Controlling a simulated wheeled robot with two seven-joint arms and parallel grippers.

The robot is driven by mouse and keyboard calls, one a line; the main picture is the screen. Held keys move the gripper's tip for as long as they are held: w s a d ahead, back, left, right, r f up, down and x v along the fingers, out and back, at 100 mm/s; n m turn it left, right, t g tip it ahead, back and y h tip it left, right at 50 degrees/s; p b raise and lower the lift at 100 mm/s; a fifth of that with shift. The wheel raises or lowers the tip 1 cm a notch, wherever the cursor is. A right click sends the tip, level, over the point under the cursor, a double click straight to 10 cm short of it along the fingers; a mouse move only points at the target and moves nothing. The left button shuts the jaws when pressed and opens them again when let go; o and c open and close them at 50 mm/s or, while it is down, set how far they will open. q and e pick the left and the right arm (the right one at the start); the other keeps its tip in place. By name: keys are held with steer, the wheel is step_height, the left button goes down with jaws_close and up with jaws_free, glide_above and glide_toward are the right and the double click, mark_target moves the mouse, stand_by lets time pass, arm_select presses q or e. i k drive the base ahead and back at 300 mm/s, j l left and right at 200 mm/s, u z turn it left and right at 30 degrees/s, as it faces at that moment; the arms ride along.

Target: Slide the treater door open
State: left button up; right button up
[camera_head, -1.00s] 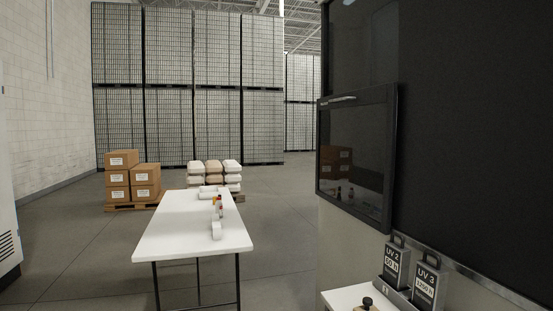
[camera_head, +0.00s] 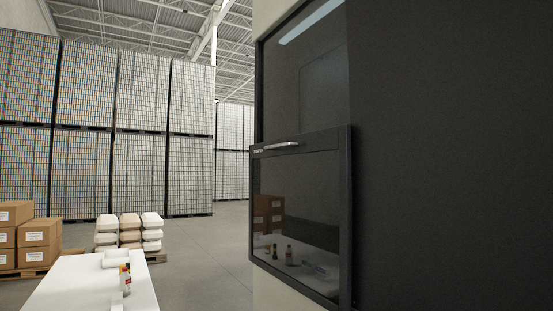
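A dark-framed glass door (camera_head: 300,215) is set on the side of a large dark machine (camera_head: 450,160) at the right. It has a short silver bar handle (camera_head: 276,146) near its top edge. A second dark glass pane (camera_head: 305,75) sits above and behind it. The lower pane looks closed over its part of the opening, but I cannot be sure how far it has slid. Boxes and bottles show in the glass as reflections. Neither of my grippers is in the view.
A white table (camera_head: 85,285) with small bottles (camera_head: 125,278) on it stands at the lower left. Tall can pallets (camera_head: 140,130) fill the back. Grey floor (camera_head: 205,265) is clear between table and machine.

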mark_target(300, 187)
steer(key=i+j+z, duration=0.2)
steer(key=i+j, duration=0.45)
steer(key=i+j+z, duration=0.2)
steer(key=i+j, duration=0.35)
steer(key=j, duration=0.15)
